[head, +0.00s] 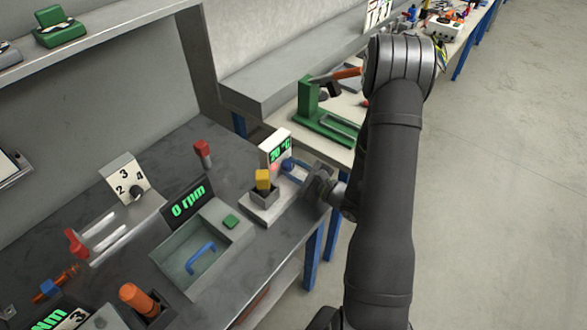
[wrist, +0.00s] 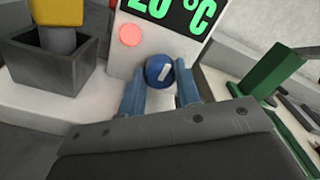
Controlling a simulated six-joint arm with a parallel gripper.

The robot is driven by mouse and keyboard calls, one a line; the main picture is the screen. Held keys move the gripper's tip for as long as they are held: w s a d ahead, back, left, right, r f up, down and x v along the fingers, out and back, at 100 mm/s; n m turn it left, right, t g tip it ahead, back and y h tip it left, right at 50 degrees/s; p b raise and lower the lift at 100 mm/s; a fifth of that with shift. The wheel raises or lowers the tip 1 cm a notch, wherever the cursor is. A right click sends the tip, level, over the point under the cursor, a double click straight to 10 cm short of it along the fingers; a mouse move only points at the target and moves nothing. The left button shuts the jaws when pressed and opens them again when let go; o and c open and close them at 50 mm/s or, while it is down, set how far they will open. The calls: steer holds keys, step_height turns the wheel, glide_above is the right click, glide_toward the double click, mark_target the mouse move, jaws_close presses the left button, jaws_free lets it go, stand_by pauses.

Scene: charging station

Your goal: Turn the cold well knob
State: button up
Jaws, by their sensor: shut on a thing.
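The cold well knob (wrist: 158,72) is round and blue with a white mark that slants to the upper right. It sits low on the white panel (wrist: 127,60), below a green display (wrist: 175,12) that reads 20 °C. A lit red lamp (wrist: 130,35) is to its upper left. My gripper (wrist: 161,85) has its two blue fingers on either side of the knob and is shut on it. In the head view, my gripper (head: 294,168) reaches the panel from the right, and the fingers hide most of the knob.
A grey well (wrist: 52,55) with a yellow-topped vial (wrist: 58,12) stands left of the panel. A green stand (head: 308,100) is behind on the neighbouring bench.

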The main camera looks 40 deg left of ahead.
steer(key=m, duration=1.3)
steer(key=shift+m, duration=0.3)
stand_by(0.3)
steer(key=o, duration=1)
steer(key=d, duration=1.7)
steer(key=shift+d, duration=0.25)
